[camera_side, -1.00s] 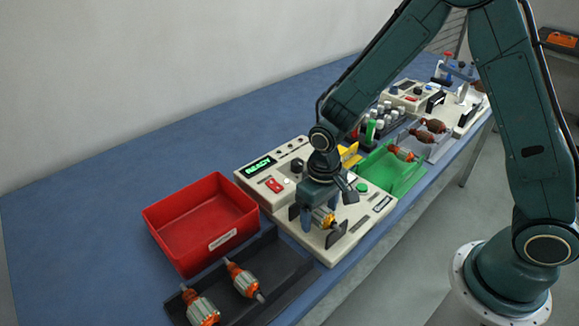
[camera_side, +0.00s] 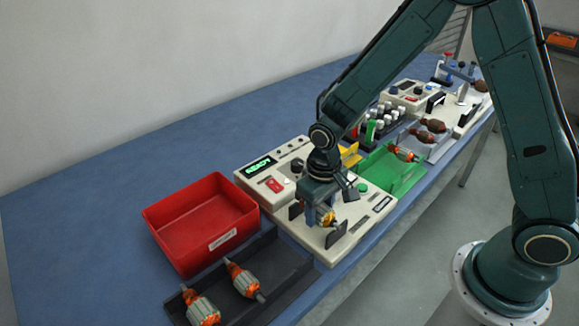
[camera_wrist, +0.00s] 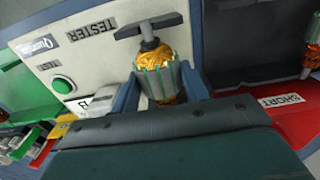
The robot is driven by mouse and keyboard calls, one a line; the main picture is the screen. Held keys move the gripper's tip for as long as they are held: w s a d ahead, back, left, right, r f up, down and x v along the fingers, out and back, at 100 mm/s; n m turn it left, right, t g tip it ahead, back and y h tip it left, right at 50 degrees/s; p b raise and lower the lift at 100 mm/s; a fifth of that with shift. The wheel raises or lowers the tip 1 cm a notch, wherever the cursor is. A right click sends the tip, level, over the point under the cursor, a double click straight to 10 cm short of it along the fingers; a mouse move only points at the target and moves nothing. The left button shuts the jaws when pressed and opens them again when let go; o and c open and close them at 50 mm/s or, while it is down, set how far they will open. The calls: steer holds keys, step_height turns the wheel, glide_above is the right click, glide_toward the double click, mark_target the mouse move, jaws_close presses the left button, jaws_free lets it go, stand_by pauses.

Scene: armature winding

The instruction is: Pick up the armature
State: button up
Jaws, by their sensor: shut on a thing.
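The armature (camera_side: 328,216), with orange-gold windings and a striped silver-green core, is at the tester (camera_side: 382,205), between its dark end supports. In the wrist view the armature (camera_wrist: 158,80) sits between the two blue-grey fingers of my gripper (camera_wrist: 160,92), with its far end at a grey support (camera_wrist: 150,26). In the side view my gripper (camera_side: 321,211) points down over the tester and is shut on this armature. I cannot tell whether the armature touches the supports. Its near end is hidden by my gripper in the wrist view.
A red bin (camera_side: 200,222) and a dark tray (camera_side: 285,262) with two armatures stand left of the tester. A green tray (camera_side: 393,176) with one armature, a grey tray and another machine lie to the right. The blue table is clear behind.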

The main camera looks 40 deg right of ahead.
step_height(320, 180, up, 20)
steer(key=shift+f, duration=0.2)
stand_by(0.4)
steer(key=shift+w+a+f, duration=0.1)
steer(key=shift+w, duration=0.05)
stand_by(1.0)
steer(key=w+a+f, duration=0.6)
steer(key=w+a, duration=0.2)
steer(key=w, duration=0.1)
steer(key=w+a+f, duration=0.6)
steer(key=w+a, duration=0.3)
steer(key=w, duration=0.1)
steer(key=shift+f, duration=2.95)
